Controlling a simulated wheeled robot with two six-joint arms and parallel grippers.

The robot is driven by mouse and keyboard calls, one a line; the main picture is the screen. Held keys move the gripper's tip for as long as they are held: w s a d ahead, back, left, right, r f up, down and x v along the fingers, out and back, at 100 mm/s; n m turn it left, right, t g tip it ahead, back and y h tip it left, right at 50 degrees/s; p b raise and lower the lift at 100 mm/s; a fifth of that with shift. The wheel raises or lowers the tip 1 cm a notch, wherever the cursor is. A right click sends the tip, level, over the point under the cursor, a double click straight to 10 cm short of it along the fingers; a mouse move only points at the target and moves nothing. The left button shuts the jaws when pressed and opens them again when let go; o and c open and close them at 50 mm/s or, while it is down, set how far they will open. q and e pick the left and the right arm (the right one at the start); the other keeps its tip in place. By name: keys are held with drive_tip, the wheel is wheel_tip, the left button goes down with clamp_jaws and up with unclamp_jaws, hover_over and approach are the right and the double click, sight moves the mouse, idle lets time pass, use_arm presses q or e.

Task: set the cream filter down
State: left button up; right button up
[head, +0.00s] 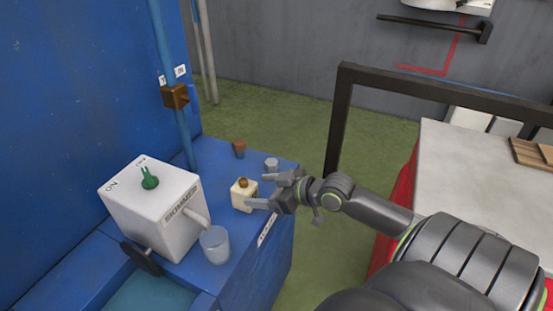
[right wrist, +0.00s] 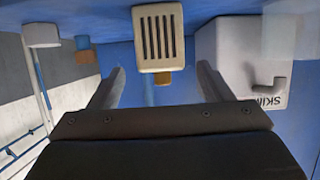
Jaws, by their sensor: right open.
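The cream filter (head: 241,197) is a small cream block with a brown knob on top. It appears to stand upright on the blue ledge (head: 225,168), beside the skimmer box. My right gripper (head: 261,190) is open, just right of the filter, with its fingers pointing toward it. In the right wrist view the filter (right wrist: 158,38) shows its dark slots, and its brown knob shows below them. It lies ahead of the gap between my spread fingers (right wrist: 161,84), with nothing gripped. My left gripper is out of view.
The white skimmer box (head: 155,205) with a green knob stands left of the filter. A clear cup (head: 215,245) is close in front. A brown pot (head: 239,149) and a small grey cup (head: 271,164) stand behind. A pale table (head: 455,175) is at right.

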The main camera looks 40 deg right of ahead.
drive_tip(key=v, duration=0.4)
drive_tip(key=shift+s+r+p, duration=0.1)
drive_tip(key=shift+s+p, duration=0.05)
drive_tip(key=shift+p, duration=0.2)
drive_tip(key=d+f+m+g+h, duration=0.1)
drive_tip(key=d+f+m+h, duration=0.15)
drive_tip(key=d+f, duration=0.45)
drive_tip(key=d+f+m+h, duration=0.1)
drive_tip(key=d+f+h, duration=0.25)
drive_tip(key=f, duration=0.65)
drive_tip(key=s+d+f+m+g+h, duration=0.1)
drive_tip(key=s+d+f, duration=0.1)
drive_tip(key=s+f, duration=0.35)
drive_tip(key=s+d+f+m+g, duration=0.1)
drive_tip(key=s+f+g, duration=0.15)
drive_tip(key=f, duration=0.65)
drive_tip(key=s+a+f+g, duration=0.3)
drive_tip(key=s+a+f, duration=0.2)
drive_tip(key=s+f, duration=0.75)
drive_tip(key=s+a+f+g, duration=0.2)
drive_tip(key=s+a+f, duration=0.3)
drive_tip(key=s+a, duration=0.2)
drive_tip(key=s+a+f+g+y, duration=0.1)
drive_tip(key=s+a+f+g, duration=0.1)
drive_tip(key=s+a+f, duration=0.2)
drive_tip(key=s+a, duration=0.3)
drive_tip(key=s, duration=0.1)
drive_tip(key=shift+f, duration=0.4)
